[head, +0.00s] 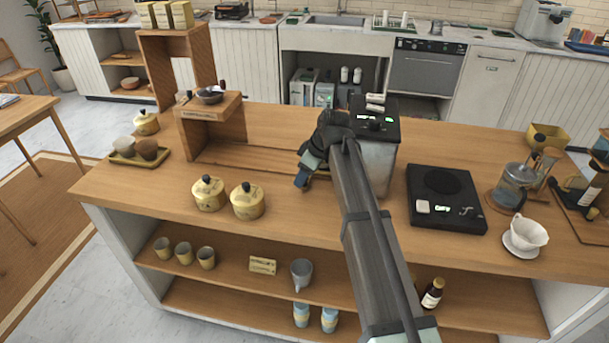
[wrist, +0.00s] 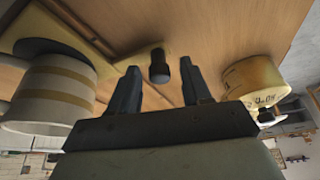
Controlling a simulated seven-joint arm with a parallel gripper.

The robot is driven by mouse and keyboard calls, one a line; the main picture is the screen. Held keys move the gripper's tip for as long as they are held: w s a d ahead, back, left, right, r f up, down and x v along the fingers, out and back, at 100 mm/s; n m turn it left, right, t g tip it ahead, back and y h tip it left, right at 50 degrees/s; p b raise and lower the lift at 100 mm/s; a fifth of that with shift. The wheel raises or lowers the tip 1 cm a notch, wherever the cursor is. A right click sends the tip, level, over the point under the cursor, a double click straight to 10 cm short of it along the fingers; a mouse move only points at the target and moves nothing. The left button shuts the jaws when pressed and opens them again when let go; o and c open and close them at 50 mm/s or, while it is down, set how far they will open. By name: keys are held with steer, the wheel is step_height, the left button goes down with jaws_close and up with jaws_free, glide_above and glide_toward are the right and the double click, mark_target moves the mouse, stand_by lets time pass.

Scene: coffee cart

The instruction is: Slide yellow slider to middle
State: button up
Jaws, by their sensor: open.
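My gripper (head: 304,178) is low over the wooden counter, left of the dark-topped machine, and its jaws are open. In the wrist view a small dark knob (wrist: 159,68) shows between the two spread fingertips, with no clear contact. A pale yellow flat piece (wrist: 128,62) lies beside the knob and may be the yellow slider; I cannot tell how they join. In the head view only a bit of yellow (head: 323,174) shows by the gripper, and my arm hides the rest.
Two yellow lidded canisters (head: 248,201) stand left of my gripper; one yellow canister (wrist: 252,78) shows close by in the wrist view. A striped cup (wrist: 52,93) is at left there. The dark-topped machine (head: 376,122) and black scale (head: 445,190) stand right.

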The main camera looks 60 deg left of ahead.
steer(key=shift+f, duration=0.25)
steer(key=shift+c, duration=0.3)
jaws_close()
